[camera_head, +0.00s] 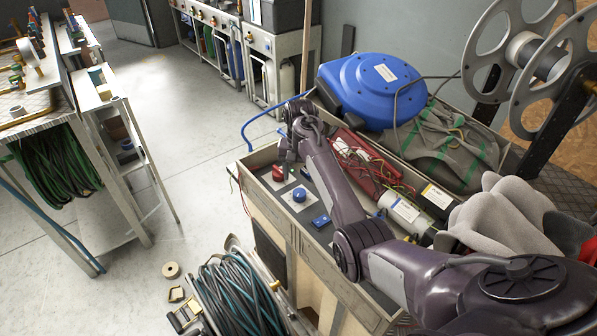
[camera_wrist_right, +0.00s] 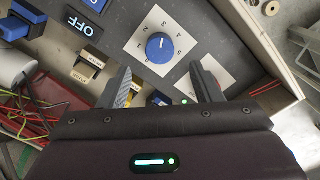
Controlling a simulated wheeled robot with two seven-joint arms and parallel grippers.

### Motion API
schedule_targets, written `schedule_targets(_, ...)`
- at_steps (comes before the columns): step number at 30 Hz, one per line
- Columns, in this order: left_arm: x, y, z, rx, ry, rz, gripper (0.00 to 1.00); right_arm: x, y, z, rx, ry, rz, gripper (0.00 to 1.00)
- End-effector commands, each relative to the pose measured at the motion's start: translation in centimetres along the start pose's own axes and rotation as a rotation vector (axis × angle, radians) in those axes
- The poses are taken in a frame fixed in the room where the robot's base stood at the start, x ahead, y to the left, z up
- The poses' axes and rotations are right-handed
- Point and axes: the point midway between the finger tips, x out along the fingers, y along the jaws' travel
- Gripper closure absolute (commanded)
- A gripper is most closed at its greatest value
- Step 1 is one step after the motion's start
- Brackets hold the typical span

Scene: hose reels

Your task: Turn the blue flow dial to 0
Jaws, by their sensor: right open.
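The blue flow dial (camera_head: 299,195) sits on a pale square plate on the dark control panel (camera_head: 270,190). My right gripper (camera_head: 287,150) is over the far end of the panel. In the right wrist view, my right gripper (camera_wrist_right: 160,75) is open and empty, with its fingers apart below the dial and not visibly touching it. My left gripper is not in view.
A red dial (camera_head: 278,173) and a blue switch (camera_head: 320,221) flank the blue dial. An OFF label (camera_wrist_right: 79,25) lies beside blue rockers. Open floor is left.

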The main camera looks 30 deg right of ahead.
Motion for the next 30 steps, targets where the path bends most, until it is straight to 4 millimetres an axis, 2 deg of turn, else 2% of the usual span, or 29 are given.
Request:
schedule_targets(5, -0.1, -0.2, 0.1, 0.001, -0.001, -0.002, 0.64, 1.3, 0.0, 0.1, -0.001, -0.004, 0.002, 0.41)
schedule_targets(12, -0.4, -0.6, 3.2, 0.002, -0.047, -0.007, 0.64, 5.2, 0.0, 0.1, -0.001, -0.004, 0.001, 0.41)
schedule_targets(14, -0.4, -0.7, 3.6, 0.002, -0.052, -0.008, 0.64, 6.0, 0.0, 0.1, -0.001, -0.003, 0.001, 0.41)
schedule_targets(19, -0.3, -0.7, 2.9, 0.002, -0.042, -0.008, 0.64, 7.5, 0.0, 0.0, 0.000, -0.001, 0.000, 0.41)
schedule_targets(24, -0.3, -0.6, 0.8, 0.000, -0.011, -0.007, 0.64, 7.8, 0.0, 0.1, 0.000, 0.000, -0.001, 0.41)
schedule_targets(28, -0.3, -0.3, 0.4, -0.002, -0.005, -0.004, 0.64, 7.8, 0.0, 0.0, 0.000, 0.000, 0.000, 0.41)
schedule_targets(30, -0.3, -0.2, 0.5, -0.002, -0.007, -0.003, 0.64, 7.8, 0.0, 0.0, 0.000, 0.000, 0.000, 0.49)
